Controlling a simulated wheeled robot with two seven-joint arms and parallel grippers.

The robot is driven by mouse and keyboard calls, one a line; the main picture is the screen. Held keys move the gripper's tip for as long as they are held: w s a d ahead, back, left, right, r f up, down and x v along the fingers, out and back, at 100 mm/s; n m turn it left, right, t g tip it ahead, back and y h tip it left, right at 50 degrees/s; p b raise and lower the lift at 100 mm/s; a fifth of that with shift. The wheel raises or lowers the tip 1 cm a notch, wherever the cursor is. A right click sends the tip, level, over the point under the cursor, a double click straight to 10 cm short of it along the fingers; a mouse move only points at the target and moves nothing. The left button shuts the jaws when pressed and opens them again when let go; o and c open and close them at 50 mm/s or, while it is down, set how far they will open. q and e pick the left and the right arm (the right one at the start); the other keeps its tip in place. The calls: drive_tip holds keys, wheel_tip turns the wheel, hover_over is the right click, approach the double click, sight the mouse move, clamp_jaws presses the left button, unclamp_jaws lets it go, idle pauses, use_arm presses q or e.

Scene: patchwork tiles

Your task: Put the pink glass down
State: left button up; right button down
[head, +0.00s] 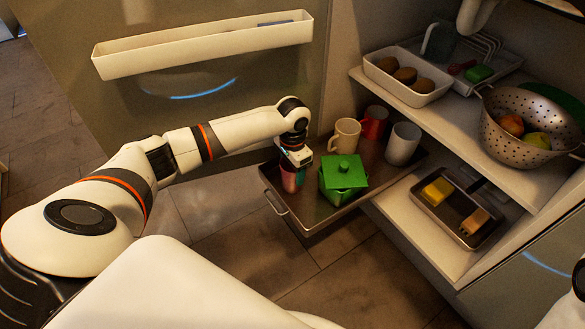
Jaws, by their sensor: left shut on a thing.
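The pink glass (289,181) is at the left end of the dark pull-out tray (325,214), beside a green lidded pot (344,178). My left gripper (294,163) points down from above and is shut on the glass. The hand hides the glass's upper part. I cannot tell whether the glass's base touches the tray. My right gripper is not in view.
Behind the pot on the tray stand a cream mug (344,136), a red mug (374,122) and a grey-white cup (402,144). To the right are shelves with a colander (520,125), a white bin (408,95) and a sponge tray (458,217). The tray's front right is bare.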

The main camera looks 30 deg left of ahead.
use_arm(q)
drive_tip(key=o, duration=1.1)
